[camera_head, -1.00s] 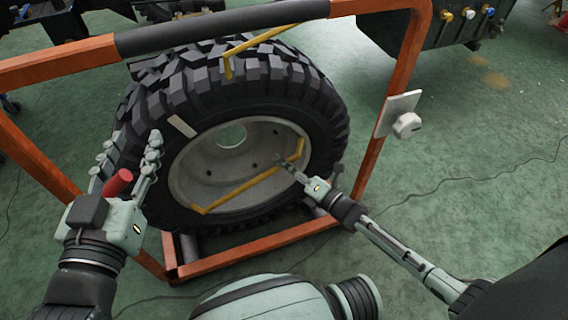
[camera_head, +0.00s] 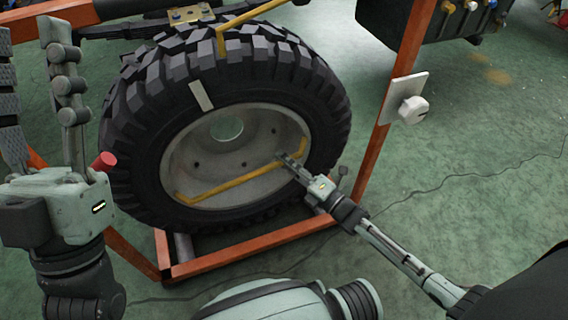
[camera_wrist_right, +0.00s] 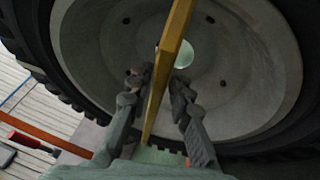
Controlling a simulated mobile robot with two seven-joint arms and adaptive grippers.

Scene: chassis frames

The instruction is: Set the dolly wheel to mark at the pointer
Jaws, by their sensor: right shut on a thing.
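The dolly wheel (camera_head: 135,130) is a large knobbly tyre upright in an orange frame, with a white mark (camera_head: 202,95) on its upper sidewall. The yellow pointer (camera_head: 221,42) hangs over the tyre's top; the mark sits below and left of its tip. A yellow bar (camera_head: 225,187) with bent ends crosses the grey rim. My right gripper (camera_head: 284,160) is shut on this bar near its right end; in the right wrist view the bar (camera_wrist_right: 160,85) runs between the fingers (camera_wrist_right: 161,90). My left gripper (camera_head: 38,95) is open and empty, left of the tyre.
The orange frame (camera_head: 385,130) surrounds the wheel, with a white knob (camera_head: 412,109) on its right post. A red grip (camera_head: 104,161) shows beside the left gripper. A dark vehicle chassis stands behind. Cables lie on the green floor (camera_head: 470,210), open at right.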

